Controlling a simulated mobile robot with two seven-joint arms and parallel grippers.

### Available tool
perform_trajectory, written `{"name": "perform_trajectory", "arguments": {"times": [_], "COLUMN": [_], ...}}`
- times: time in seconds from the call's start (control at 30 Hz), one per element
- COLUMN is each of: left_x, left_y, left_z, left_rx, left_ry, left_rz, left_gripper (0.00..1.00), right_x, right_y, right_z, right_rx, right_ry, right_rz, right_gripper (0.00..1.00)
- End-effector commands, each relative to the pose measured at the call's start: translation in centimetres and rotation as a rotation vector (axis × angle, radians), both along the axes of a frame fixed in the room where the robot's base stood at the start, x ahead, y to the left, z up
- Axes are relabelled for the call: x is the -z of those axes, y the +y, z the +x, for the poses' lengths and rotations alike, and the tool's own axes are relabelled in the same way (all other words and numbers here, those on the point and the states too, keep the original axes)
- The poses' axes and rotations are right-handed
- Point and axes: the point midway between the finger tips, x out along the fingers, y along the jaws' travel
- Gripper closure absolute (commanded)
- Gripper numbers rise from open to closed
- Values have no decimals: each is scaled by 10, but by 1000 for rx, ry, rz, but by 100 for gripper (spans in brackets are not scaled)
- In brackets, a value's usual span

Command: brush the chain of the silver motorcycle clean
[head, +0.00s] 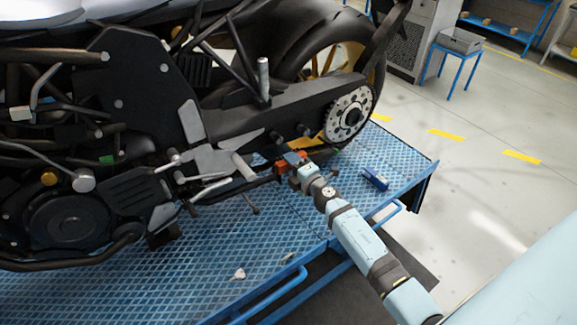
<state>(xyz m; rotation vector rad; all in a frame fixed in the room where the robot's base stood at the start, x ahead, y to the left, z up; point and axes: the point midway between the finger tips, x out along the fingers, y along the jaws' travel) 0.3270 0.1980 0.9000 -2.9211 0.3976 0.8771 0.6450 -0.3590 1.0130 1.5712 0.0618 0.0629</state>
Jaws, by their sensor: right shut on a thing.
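The motorcycle (130,95) stands on a blue lift platform, its rear wheel toward the upper right. Its rear sprocket (350,116) shows in front of the wheel. The chain is hard to make out along the dark swingarm (270,108). My right gripper (288,164) is low beside the bike, under the swingarm and left of the sprocket. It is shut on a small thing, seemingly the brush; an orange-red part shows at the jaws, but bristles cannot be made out. Whether it touches the chain cannot be told. My left gripper is not in view.
A small blue box (375,179) lies on the blue lift platform (200,288) right of my right gripper. Crumpled pale scraps (238,273) lie near the front edge. A footpeg (244,166) and pipes stick out near my gripper. A blue stand (454,62) is behind; floor at right is clear.

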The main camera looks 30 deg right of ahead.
Motion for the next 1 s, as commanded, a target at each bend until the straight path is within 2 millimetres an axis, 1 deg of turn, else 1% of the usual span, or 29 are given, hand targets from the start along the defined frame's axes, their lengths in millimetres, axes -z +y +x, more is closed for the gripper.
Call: {"name": "perform_trajectory", "arguments": {"times": [0.17, 0.5, 0.6, 0.77, 1.0], "left_x": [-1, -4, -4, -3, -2], "left_y": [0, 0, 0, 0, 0], "left_z": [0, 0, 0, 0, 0], "left_rx": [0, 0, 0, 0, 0], "left_ry": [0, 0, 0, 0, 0], "left_rz": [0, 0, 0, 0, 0], "left_gripper": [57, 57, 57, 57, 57], "right_x": [-1, -1, -1, 0, 0], "right_y": [4, 20, 21, 18, 6], "right_z": [0, 1, 2, 2, 5], "right_rx": [-1, 0, -1, -1, 0], "right_ry": [-1, -1, -1, -1, -1], "right_rz": [1, 0, 1, 1, -1], "right_gripper": [92, 92, 92, 92, 92]}}
